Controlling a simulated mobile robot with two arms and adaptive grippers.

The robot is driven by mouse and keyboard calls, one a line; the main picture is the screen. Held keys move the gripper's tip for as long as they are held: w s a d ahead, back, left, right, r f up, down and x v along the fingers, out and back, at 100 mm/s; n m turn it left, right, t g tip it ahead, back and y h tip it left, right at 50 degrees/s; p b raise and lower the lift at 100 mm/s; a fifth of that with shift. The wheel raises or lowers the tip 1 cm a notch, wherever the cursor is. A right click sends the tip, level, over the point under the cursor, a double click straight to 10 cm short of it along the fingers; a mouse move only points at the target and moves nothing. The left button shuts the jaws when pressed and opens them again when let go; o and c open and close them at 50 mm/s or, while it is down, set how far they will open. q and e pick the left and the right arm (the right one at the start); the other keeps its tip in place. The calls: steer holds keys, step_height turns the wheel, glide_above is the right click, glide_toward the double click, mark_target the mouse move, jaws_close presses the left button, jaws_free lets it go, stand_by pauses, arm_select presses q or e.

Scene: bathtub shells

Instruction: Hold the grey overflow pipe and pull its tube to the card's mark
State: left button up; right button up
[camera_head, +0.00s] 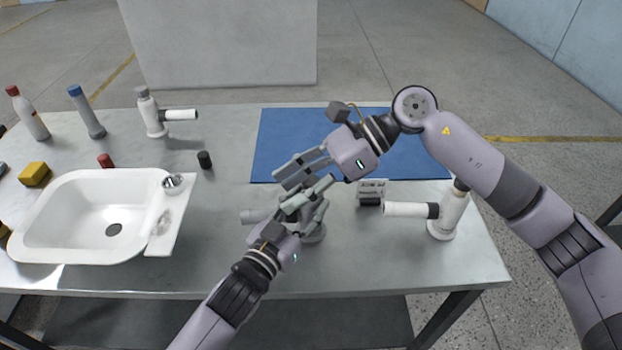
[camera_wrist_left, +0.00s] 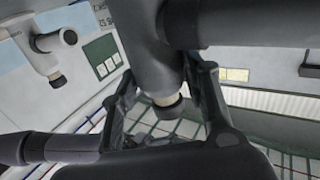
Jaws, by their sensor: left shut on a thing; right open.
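The grey overflow pipe (camera_head: 315,234) stands on the table at the front middle, its round foot showing beside my left gripper and its grey side tube (camera_head: 253,215) pointing left. My left gripper (camera_head: 304,203) is shut on the pipe's upper body, hiding much of it. In the left wrist view the grey pipe body (camera_wrist_left: 178,60) stands between the fingers, with a dark sleeve at its side. My right gripper (camera_head: 296,171) is open, just behind and above the left one; I cannot tell whether it touches the pipe. The small card (camera_head: 372,187) stands right of the grippers; its mark is too small to read.
A white pipe (camera_head: 442,220) with a side tube stands close to the card's right. Another white pipe (camera_head: 154,117) stands at the back left. A white basin (camera_head: 60,195) fills the left side. The blue mat (camera_head: 285,135) behind the grippers is mostly clear.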

mark_target(311, 179)
steer(key=d+f+m+t+y, duration=0.45)
steer(key=d+m+t, duration=0.25)
steer(key=d+t, duration=0.55)
steer(key=shift+g+h, duration=0.25)
steer(key=x, duration=1.1)
steer(key=shift+w+a, duration=0.1)
steer(key=shift+w, duration=0.15)
steer(key=shift+c, duration=0.5)
jaws_close()
